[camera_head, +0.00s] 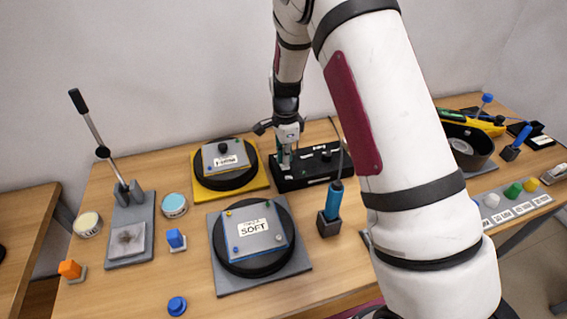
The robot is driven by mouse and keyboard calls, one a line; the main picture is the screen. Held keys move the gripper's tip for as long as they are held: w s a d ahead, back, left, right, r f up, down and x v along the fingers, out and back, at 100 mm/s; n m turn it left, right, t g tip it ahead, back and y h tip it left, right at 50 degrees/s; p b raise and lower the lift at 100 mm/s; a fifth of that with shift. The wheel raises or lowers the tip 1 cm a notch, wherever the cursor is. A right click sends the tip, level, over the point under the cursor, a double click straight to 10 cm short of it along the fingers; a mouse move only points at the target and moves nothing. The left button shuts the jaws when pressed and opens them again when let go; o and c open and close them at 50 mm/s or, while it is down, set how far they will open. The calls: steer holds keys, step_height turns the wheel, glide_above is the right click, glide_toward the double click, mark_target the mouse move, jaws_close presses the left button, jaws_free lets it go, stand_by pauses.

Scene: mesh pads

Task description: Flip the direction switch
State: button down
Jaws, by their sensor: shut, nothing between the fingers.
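A black control box (317,179) stands toward the back of the table, with a dark knob and small pale labels. My gripper (284,160) is shut with nothing between its fingers and points down at the left part of this box. The fingertips are at or just above a small pale green and white part there; I cannot tell whether they touch it. The direction switch is not clearly seen, as the gripper covers that end of the box.
A yellow pad (258,181) with a black disc lies left of the box, and a grey SOFT pad (294,280) in front. A blue-handled tool (334,200) stands in a holder near the box. A tall lever (97,140) stands at left. My arm hides the table's right middle.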

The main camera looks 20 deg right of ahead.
steer(key=shift+f, duration=0.85)
stand_by(0.3)
steer(key=shift+r, duration=0.15)
steer(key=shift+r+p, duration=0.55)
steer(key=shift+r, duration=2.85)
